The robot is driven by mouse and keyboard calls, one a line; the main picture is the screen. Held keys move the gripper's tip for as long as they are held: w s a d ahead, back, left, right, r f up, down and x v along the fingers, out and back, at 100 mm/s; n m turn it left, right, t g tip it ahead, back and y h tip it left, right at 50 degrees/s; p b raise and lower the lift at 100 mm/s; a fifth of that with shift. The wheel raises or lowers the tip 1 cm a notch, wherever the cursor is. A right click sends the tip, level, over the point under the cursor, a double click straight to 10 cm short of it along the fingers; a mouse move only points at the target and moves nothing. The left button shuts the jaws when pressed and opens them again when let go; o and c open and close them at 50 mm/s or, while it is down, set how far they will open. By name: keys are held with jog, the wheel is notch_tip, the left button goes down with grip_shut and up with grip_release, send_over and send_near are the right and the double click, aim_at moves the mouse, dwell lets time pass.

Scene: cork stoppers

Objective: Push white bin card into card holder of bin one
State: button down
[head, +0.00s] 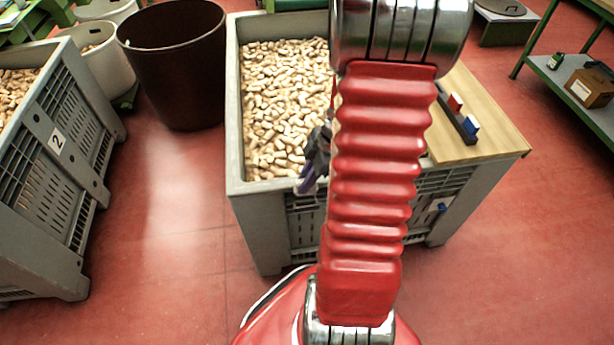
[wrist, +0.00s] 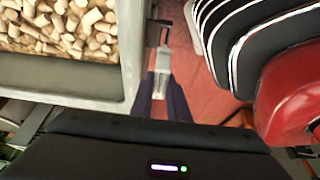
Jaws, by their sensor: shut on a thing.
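My gripper (wrist: 162,92) has purple fingers and is shut on a pale, narrow thing, seen nearly edge-on, which I take to be the white bin card (wrist: 162,60). The card points away from the fingers, just outside the bin's grey wall. A small dark bracket (wrist: 158,28), perhaps the card holder, stands at the card's far end; I cannot tell whether they touch. In the head view my gripper (head: 309,182) is at the near wall of the cork-filled grey bin (head: 236,120), partly hidden by my red arm. No number shows on this bin.
A wooden board (head: 485,120) on the bin's right part carries a dark rack (head: 456,112) with a red and a blue piece. Bin 2 (head: 75,165) stands left, a brown tub (head: 175,70) behind. Red floor is free between the bins.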

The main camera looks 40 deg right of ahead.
jog(key=shift+f, duration=2.1)
jog(key=shift+f, duration=1.55)
dwell(2.0)
jog(key=c, duration=1.6)
grip_release()
jog(key=shift+r, duration=0.1)
jog(key=v, duration=0.6)
jog(key=shift+d+r, duration=0.25)
jog(key=shift+r, duration=0.1)
jog(key=shift+s+d+r, duration=0.15)
jog(key=shift+s+r, duration=0.05)
jog(key=shift+r, duration=0.2)
